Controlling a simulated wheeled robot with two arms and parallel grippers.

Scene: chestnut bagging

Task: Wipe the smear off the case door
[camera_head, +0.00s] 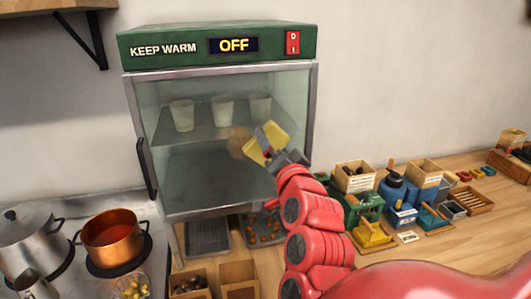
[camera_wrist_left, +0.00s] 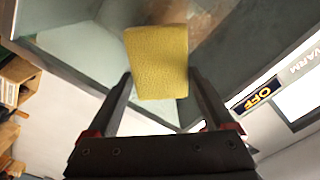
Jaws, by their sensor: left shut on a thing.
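The warming case (camera_head: 218,110) stands against the wall with its glass door shut. A blurry brownish smear (camera_head: 237,141) shows on the door, about mid-height and right of centre. My left gripper (camera_head: 266,138) is shut on a yellow sponge (camera_head: 254,153) in front of the door, just right of the smear. The sponge partly overlaps the smear's right side; whether it touches the glass I cannot tell. In the left wrist view the sponge (camera_wrist_left: 157,62) sits between the fingertips, and a brownish patch (camera_wrist_left: 205,14) shows beyond it. My right gripper is not in view.
Pale cups (camera_head: 222,109) stand on the shelf inside the case. The door handle (camera_head: 147,167) is at the left. A copper pot (camera_head: 110,237) and a steel pot (camera_head: 27,238) stand on the stove. Small boxes and tools crowd the counter at right.

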